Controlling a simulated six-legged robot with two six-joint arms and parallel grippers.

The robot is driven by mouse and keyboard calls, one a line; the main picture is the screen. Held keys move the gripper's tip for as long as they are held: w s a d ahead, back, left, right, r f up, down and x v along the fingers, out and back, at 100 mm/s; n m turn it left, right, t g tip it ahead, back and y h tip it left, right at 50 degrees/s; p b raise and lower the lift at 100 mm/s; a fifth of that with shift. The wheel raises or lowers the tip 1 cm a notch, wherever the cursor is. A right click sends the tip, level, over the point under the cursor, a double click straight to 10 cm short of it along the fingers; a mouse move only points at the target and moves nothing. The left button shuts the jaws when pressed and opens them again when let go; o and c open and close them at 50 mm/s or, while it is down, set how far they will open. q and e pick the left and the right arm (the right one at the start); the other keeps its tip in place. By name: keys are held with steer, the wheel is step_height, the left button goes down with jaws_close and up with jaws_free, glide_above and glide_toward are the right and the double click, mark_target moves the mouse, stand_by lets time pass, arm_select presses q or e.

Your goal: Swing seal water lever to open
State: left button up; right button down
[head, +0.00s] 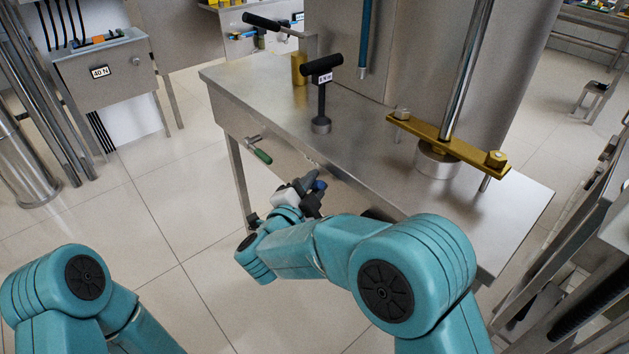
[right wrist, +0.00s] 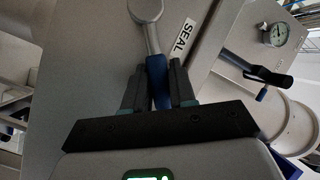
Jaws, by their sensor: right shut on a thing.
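The seal water lever has a metal arm from a round pivot (right wrist: 146,9) and a blue grip (right wrist: 157,78), with a white SEAL label (right wrist: 182,36) beside it in the right wrist view. My right gripper (right wrist: 158,82) has its two dark fingers on either side of the blue grip, shut on it. In the head view my right gripper (head: 306,193) is at the front side of the steel bench, and only the blue end of the grip (head: 319,185) shows there. The pivot is hidden in that view. My left arm is at the lower left; its gripper is out of frame.
A black T-handle (head: 321,66) and a yellow crossbar (head: 447,146) stand on top. The right wrist view shows a gauge (right wrist: 277,34) and black handle (right wrist: 269,77).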

steer(key=shift+w, duration=0.1)
stand_by(0.3)
steer(key=c, duration=1)
jaws_free()
steer(key=shift+d, duration=0.1)
